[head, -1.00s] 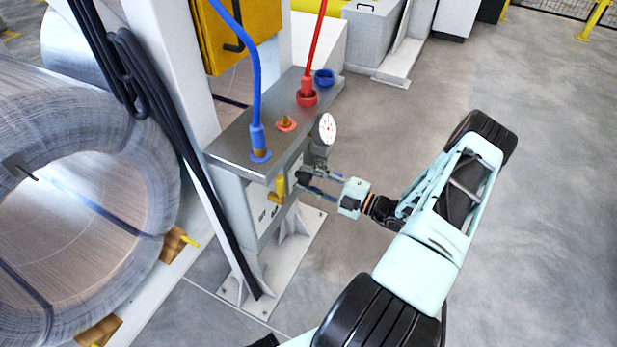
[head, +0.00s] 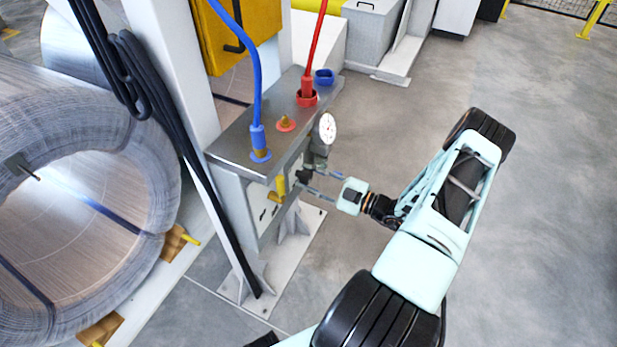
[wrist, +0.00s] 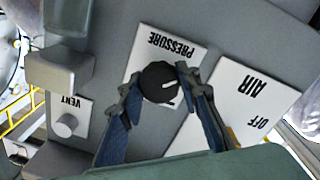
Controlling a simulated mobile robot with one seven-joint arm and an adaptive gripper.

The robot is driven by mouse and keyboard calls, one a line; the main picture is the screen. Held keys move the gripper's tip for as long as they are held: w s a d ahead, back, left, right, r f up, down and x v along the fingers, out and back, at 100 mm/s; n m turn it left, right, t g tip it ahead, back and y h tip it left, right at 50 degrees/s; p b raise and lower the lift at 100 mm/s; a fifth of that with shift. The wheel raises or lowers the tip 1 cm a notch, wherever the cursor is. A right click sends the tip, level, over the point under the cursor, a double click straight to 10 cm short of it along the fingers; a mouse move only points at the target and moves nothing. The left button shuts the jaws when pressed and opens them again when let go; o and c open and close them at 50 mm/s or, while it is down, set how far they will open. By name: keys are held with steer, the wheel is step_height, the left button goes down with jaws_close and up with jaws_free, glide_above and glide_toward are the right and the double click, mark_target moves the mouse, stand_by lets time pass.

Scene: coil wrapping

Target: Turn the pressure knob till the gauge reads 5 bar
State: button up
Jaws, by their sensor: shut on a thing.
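The black pressure knob (wrist: 158,82) with a white pointer line sits on the PRESSURE plate (wrist: 187,58), which appears upside down in the wrist view. My gripper (wrist: 154,90) has a finger on each side of the knob and is shut on it. In the head view my gripper (head: 308,184) reaches the panel side from the right, and the knob (head: 303,177) is a small dark shape there. The round white gauge (head: 327,128) stands above the knob; its reading is too small to tell.
A VENT button (wrist: 66,125) and an AIR/OFF plate (wrist: 248,92) flank the knob in the wrist view. Blue (head: 257,90) and red (head: 316,45) hoses rise from the panel's top (head: 240,142). A wire coil (head: 80,110) stands left; the floor (head: 560,200) at right is clear.

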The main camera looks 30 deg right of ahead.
stand_by(0.3)
steer(key=o, duration=1.2)
steer(key=shift+c, duration=0.2)
steer(key=shift+s, duration=0.1)
steer(key=v, duration=1.2)
